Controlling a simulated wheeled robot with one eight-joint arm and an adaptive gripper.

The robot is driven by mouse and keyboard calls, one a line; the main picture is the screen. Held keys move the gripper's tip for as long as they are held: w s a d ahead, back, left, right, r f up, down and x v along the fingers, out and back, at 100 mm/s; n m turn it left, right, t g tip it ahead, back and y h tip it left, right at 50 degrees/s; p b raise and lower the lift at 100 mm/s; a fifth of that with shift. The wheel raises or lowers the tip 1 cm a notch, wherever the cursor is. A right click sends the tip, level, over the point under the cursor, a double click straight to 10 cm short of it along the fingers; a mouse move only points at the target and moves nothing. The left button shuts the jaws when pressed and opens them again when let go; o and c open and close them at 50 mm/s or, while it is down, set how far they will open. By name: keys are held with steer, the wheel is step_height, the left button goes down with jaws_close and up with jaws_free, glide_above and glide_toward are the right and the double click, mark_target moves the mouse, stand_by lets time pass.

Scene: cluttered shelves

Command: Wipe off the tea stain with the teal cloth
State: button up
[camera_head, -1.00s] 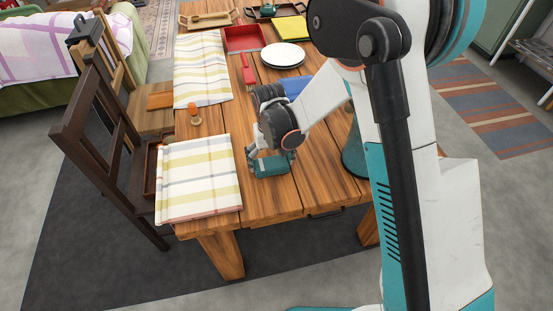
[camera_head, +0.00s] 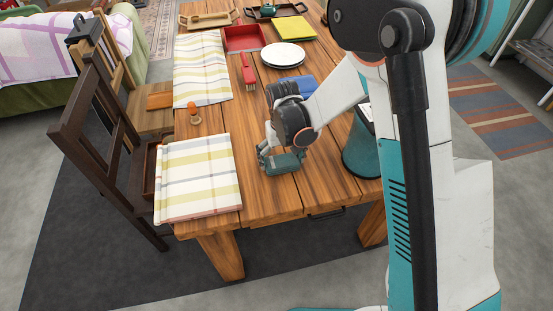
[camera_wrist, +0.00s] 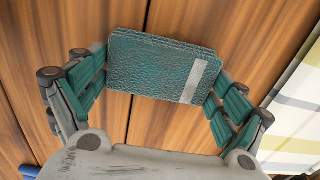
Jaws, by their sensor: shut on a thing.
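My gripper (camera_head: 281,158) is low over the near part of the wooden table (camera_head: 262,203), right of the near striped cloth. It is shut on the teal cloth (camera_head: 284,164), a folded dark teal block. In the wrist view the teal cloth (camera_wrist: 160,65) lies between the two fingers of my gripper (camera_wrist: 158,82), with a pale grey strip near its right end. The cloth is at or just above the tabletop; I cannot tell if it touches. I see no tea stain on the bare wood; it may be hidden under the cloth or arm.
A striped cloth (camera_head: 195,178) lies left of my gripper. A small orange-topped bottle (camera_head: 195,116), a red brush (camera_head: 247,70), white plates (camera_head: 283,54), a blue item (camera_head: 297,85) and a yellow cloth (camera_head: 289,28) lie farther back. A teal bin (camera_head: 360,155) stands at right.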

steer(key=shift+w+d+r, duration=0.1)
steer(key=shift+w+d, duration=0.1)
steer(key=shift+d, duration=0.55)
steer(key=shift+w+d+f, duration=0.1)
steer(key=shift+w+d, duration=0.15)
steer(key=shift+d, duration=0.45)
steer(key=shift+w+d+r, duration=0.1)
steer(key=shift+w+d, duration=0.1)
steer(key=shift+d, duration=0.55)
steer(key=shift+r, duration=0.1)
steer(key=shift+r+p, duration=2.05)
steer(key=shift+r, duration=1.4)
